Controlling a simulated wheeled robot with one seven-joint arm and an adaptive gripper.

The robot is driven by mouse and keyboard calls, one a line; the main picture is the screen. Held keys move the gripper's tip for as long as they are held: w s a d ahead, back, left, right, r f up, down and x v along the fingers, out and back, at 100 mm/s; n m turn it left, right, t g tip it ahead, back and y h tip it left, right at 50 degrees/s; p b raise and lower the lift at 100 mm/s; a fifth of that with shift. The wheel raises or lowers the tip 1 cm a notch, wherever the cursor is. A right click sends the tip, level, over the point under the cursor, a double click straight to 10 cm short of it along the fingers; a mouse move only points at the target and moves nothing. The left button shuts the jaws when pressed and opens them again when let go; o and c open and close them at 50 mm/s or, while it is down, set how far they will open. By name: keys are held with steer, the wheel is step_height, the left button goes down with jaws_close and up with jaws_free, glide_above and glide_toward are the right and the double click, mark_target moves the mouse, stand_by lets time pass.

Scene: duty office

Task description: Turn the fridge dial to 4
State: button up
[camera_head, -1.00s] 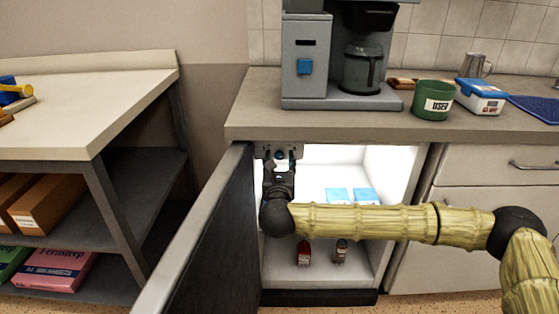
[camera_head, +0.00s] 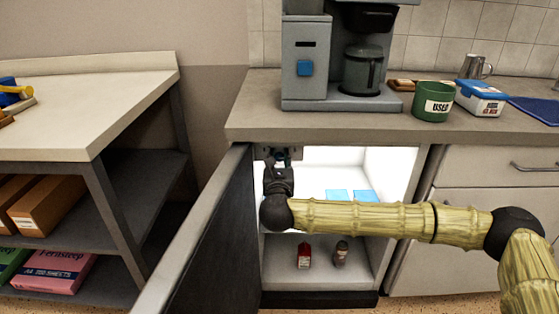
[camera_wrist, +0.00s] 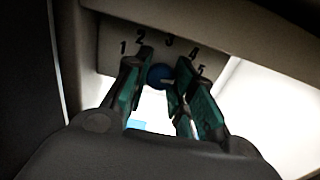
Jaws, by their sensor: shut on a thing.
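The fingers reach up near the 2 and the 4. They hide part of the dial, and I cannot tell which number it points to. In the head view my gripper (camera_head: 281,162) is at the upper left inside the open fridge (camera_head: 345,155), where it hides the dial.
The dark fridge door (camera_head: 210,235) stands open at the left of my arm. The worktop (camera_head: 330,125) is just above the gripper. Blue boxes (camera_head: 338,195) lie on the fridge shelf, and a red bottle (camera_head: 304,256) and a brown bottle (camera_head: 341,252) stand below.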

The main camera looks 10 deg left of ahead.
steer(key=shift+r, duration=0.1)
steer(key=n+p, duration=0.3)
steer(key=shift+r+n, duration=0.1)
steer(key=shift+n, duration=0.2)
steer(key=shift+n+p, duration=1.1)
steer(key=shift+n, duration=0.8)
steer(key=shift+d+f, duration=0.1)
steer(key=shift+f, duration=0.1)
steer(key=o, duration=1)
steer(key=shift+o, duration=0.2)
steer(key=s+d, duration=0.2)
steer(key=s, duration=0.9)
steer(key=shift+s+d, duration=0.15)
steer(key=shift+s, duration=0.2)
